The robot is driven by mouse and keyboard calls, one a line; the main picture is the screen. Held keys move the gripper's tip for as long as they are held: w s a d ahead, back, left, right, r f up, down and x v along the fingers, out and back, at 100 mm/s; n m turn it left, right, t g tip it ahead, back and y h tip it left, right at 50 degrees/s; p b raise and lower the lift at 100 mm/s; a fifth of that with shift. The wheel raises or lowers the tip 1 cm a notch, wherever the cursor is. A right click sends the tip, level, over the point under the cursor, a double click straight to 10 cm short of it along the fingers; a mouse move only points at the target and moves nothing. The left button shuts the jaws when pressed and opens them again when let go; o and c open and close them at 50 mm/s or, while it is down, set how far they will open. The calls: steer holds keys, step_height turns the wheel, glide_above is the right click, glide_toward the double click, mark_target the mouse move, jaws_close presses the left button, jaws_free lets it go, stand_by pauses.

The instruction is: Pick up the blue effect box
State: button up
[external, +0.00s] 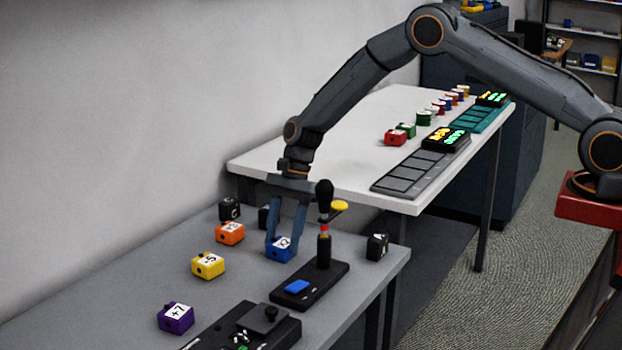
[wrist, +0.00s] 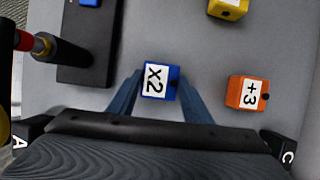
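The blue effect box (external: 279,254) stands on the grey table and bears a white "x2" label. It also shows in the middle of the wrist view (wrist: 160,81). My gripper (external: 283,240) points down over it. In the wrist view, the fingers of my gripper (wrist: 159,75) stand one on each side of the box, close to its sides. The fingers look spread apart; whether they touch the box is not clear. The box appears to rest on the table.
An orange "+3" box (external: 230,233), a yellow box (external: 208,266) and a purple "+7" box (external: 176,318) stand to the left. Black boxes "C" (external: 229,209) and "A" (external: 377,247) stand nearby.

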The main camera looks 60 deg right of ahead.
steer(key=c, duration=0.4)
steer(key=shift+r, duration=0.1)
